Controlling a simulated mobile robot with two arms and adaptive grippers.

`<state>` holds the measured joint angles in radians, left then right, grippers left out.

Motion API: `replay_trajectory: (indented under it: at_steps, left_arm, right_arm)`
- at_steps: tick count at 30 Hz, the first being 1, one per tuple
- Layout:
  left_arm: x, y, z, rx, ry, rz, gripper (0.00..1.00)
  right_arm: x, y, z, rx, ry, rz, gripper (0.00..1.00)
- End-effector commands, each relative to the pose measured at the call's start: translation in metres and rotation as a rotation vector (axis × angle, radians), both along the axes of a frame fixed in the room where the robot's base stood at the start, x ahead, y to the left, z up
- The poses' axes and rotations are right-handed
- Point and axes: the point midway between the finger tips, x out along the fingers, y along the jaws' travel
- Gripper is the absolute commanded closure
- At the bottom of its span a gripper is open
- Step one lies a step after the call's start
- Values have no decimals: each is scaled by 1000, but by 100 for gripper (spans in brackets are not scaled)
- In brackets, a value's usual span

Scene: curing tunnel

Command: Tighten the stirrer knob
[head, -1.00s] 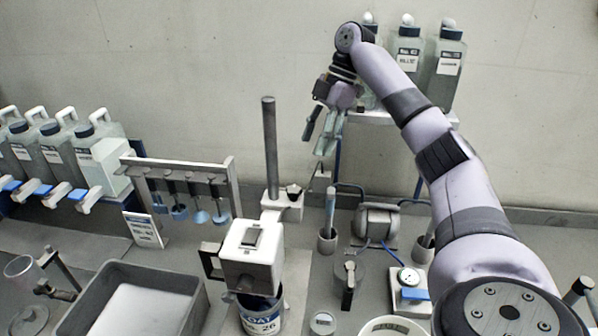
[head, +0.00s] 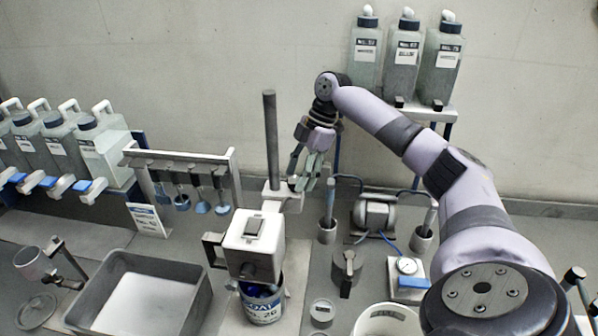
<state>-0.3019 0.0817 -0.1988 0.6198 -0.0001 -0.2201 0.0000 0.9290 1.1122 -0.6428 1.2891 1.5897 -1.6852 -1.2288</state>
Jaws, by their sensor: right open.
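The stirrer has a white motor head (head: 250,232) above a labelled paint can (head: 262,306). Its white clamp block (head: 274,199) sits on an upright dark pole (head: 270,130). In the earlier head view, a small black knob shows at the right side of this block. Now my right gripper (head: 302,186) is at that spot, and its fingers largely hide the knob. This gripper is open, its fingers pointing down just right of the pole. I cannot tell whether they touch the knob. My left gripper is not in view.
A grey tray (head: 187,309) stands left of the can. A rack of stirring paddles (head: 181,163) is behind it. Bottles (head: 403,62) stand on a back shelf.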

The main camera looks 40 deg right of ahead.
Motion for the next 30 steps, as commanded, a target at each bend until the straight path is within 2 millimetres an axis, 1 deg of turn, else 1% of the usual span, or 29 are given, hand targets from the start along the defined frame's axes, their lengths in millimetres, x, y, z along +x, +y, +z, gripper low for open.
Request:
replay_trajectory:
  at_steps: [5,26,27,30]
  left_arm:
    - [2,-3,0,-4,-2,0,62]
    - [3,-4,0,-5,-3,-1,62]
    - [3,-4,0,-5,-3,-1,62]
    - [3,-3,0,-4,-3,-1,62]
  right_arm:
    - [0,0,0,0,0,0,48]
    - [0,0,0,0,1,0,95]
    - [0,0,0,0,1,0,96]
    - [0,0,0,0,1,-2,96]
